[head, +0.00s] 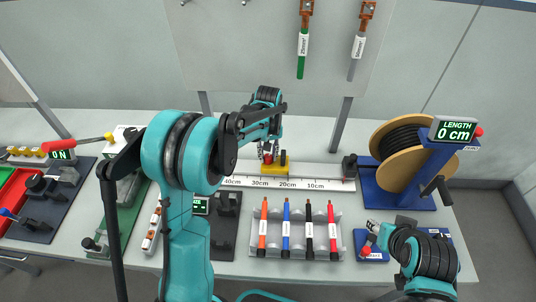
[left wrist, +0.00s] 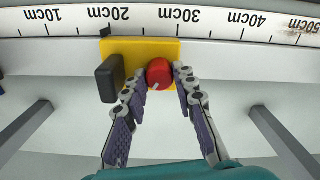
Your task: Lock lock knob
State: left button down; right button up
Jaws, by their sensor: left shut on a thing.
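The red lock knob (left wrist: 159,73) sits on a yellow slider block (left wrist: 150,48) beside the ruler rail. A small pale mark shows on the knob's near edge. My left gripper (left wrist: 162,78) has one finger on each side of the knob and is shut on it. In the head view my left gripper (head: 268,156) reaches down over the yellow block (head: 258,174), and the knob is mostly hidden by the fingers. My right gripper (head: 378,232) is at the lower right by a blue base; its jaws are too small to read.
A black upright block (left wrist: 110,78) stands on the yellow block beside the left finger. The white ruler rail (head: 318,184) runs to a black end stop (head: 349,166). A cable spool (head: 400,150) stands right.

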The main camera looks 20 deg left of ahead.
aim_at(268, 156)
pick_arm(q)
jog(key=m, duration=0.6)
jog(key=shift+m, duration=0.3)
jog(key=m, duration=0.5)
jog(key=shift+d, duration=0.1)
jog(key=shift+m, duration=0.3)
jog(key=c, duration=1.2)
grip_release()
notch_tip(268, 156, up, 12)
